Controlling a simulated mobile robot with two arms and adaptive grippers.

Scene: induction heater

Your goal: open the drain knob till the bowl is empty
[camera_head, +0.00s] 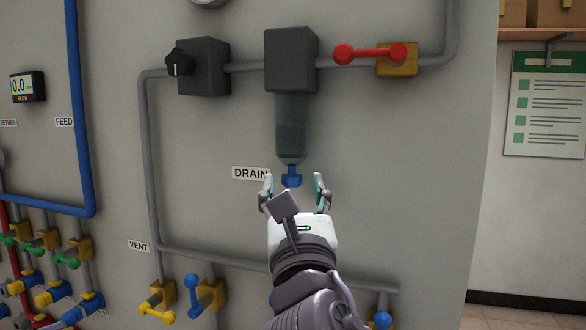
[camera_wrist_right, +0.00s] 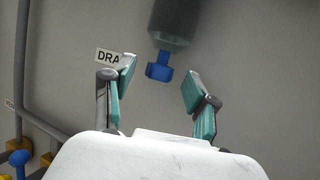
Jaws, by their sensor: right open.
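The blue drain knob (camera_head: 291,177) sits at the bottom of a translucent grey-green bowl (camera_head: 291,130), beside the DRAIN label (camera_head: 250,173). The bowl hangs below a dark grey block (camera_head: 291,60). I cannot tell how much liquid is in it. My right gripper (camera_head: 294,184) is open, its fingers pointing up at the knob with one on each side in the picture. In the right wrist view the knob (camera_wrist_right: 160,67) shows between and slightly beyond the open fingertips (camera_wrist_right: 158,75), with no contact visible. My left gripper is not in view.
A red lever (camera_head: 370,53) on a yellow valve is at the upper right. A black knob (camera_head: 178,62) on a grey block is at the upper left. Grey pipes frame the bowl, and yellow and blue valve handles (camera_head: 193,293) sit below. The wall around the knob is clear.

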